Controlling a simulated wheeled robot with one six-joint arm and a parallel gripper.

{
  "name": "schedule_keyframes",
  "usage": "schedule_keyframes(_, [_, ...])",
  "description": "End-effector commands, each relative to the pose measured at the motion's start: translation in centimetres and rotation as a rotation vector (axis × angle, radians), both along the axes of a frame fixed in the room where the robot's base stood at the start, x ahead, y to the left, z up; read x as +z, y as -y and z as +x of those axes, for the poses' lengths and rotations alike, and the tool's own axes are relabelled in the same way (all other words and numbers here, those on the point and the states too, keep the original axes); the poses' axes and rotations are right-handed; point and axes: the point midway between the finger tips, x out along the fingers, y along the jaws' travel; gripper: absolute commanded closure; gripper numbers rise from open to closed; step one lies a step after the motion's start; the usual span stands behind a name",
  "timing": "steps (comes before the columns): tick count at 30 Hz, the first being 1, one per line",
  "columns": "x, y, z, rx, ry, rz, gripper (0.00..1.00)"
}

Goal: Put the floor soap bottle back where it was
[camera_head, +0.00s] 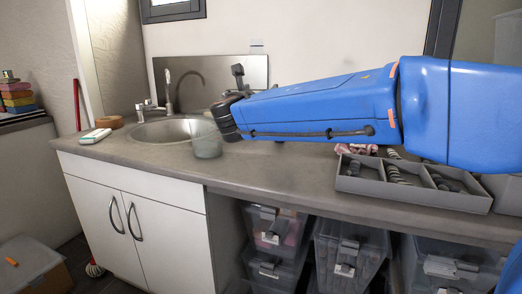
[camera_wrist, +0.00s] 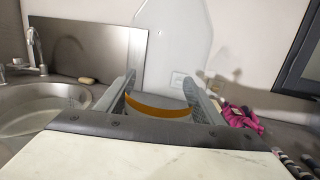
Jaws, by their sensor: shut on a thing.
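My gripper (camera_wrist: 164,85) shows in the wrist view with a finger on each side of a thing with a curved orange band. I take this thing to be the floor soap bottle (camera_wrist: 160,108); only its upper part shows, and its label and base are hidden. The gripper is shut on it. In the head view my blue arm reaches left across the counter, and its dark wrist end is near the right side of the sink. The fingers and the bottle are not clearly visible there. I cannot tell whether the bottle touches the counter.
The sink (camera_head: 170,131) lies left of my wrist. A grey divided tray (camera_head: 412,188) is on the right counter, near pink cloth (camera_wrist: 240,116). A white item (camera_head: 95,136) lies at the left.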

Motion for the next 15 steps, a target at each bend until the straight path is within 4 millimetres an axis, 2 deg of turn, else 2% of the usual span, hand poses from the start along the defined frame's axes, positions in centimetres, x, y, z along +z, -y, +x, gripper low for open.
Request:
schedule_keyframes(9, [-4.9,0.0,0.0,0.001,-0.001,-0.001,0.76])
schedule_keyframes(15, [-6.2,0.0,0.0,-0.001,0.000,0.001,0.76])
